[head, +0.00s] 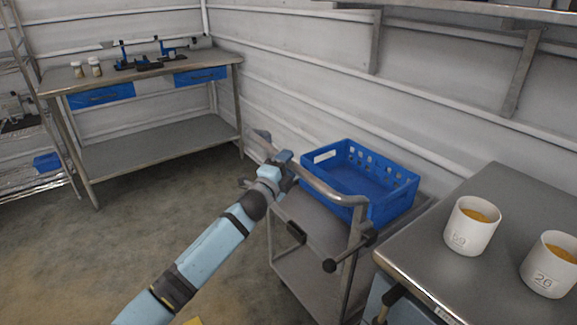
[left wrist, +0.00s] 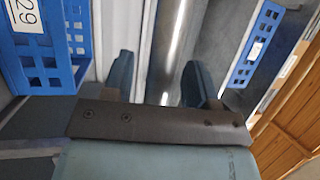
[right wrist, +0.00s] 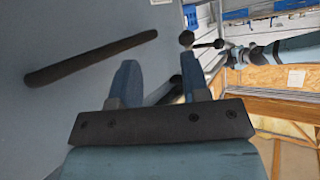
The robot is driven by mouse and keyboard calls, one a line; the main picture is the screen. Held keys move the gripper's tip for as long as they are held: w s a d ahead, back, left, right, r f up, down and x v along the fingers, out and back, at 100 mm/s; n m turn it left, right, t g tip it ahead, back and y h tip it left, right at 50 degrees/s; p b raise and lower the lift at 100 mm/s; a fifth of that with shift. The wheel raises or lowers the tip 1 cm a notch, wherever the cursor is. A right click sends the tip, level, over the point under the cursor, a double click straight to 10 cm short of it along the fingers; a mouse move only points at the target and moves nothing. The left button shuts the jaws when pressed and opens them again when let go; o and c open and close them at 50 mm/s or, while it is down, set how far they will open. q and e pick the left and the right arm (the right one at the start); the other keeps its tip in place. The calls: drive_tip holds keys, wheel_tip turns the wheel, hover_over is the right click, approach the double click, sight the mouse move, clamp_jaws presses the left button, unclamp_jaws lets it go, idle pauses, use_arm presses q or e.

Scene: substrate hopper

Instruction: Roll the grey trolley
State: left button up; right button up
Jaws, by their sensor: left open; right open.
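The grey trolley (head: 312,235) stands in the middle of the head view, with a blue crate (head: 385,185) on its top. Its grey handle rail (head: 330,192) runs along the near side of the crate. My left gripper (head: 285,160) is at the far left end of this rail. In the left wrist view its two fingers are apart, with a bright bar (left wrist: 175,45) between them; contact is not clear. The crate also shows there (left wrist: 35,45). My right gripper (right wrist: 165,85) is open and outside the head view. A dark knob (right wrist: 187,38) shows beyond its fingers.
A steel table (head: 490,220) with two white pots of orange contents (head: 471,225) (head: 551,264) stands close right of the trolley. A workbench (head: 150,85) with blue drawers is at the back left. The wall runs behind the trolley. Floor (head: 130,240) at the left is clear.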

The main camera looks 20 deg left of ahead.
use_arm(q)
drive_tip(key=shift+w+d, duration=0.1)
drive_tip(key=shift+w, duration=0.25)
use_arm(e)
drive_tip(key=shift+r, duration=0.1)
use_arm(q)
clamp_jaws()
drive_tip(key=shift+s, duration=0.2)
drive_tip(key=s+a+p, duration=0.5)
drive_tip(key=s+a, duration=1)
drive_tip(key=s, duration=0.4)
drive_tip(key=s+a+p, duration=0.5)
drive_tip(key=s+a, duration=1)
drive_tip(key=s, duration=0.5)
drive_tip(key=shift+a, duration=0.4)
use_arm(e)
drive_tip(key=shift+s+r+g+h, duration=0.2)
drive_tip(key=shift+s+r+g, duration=0.2)
drive_tip(key=shift+s, duration=0.3)
drive_tip(key=shift+s+r+g+h, duration=0.2)
drive_tip(key=shift+s+r+g, duration=0.1)
drive_tip(key=shift+s+r, duration=0.25)
use_arm(q)
drive_tip(key=shift+r, duration=0.1)
use_arm(e)
drive_tip(key=shift+s+f, duration=0.1)
use_arm(q)
unclamp_jaws()
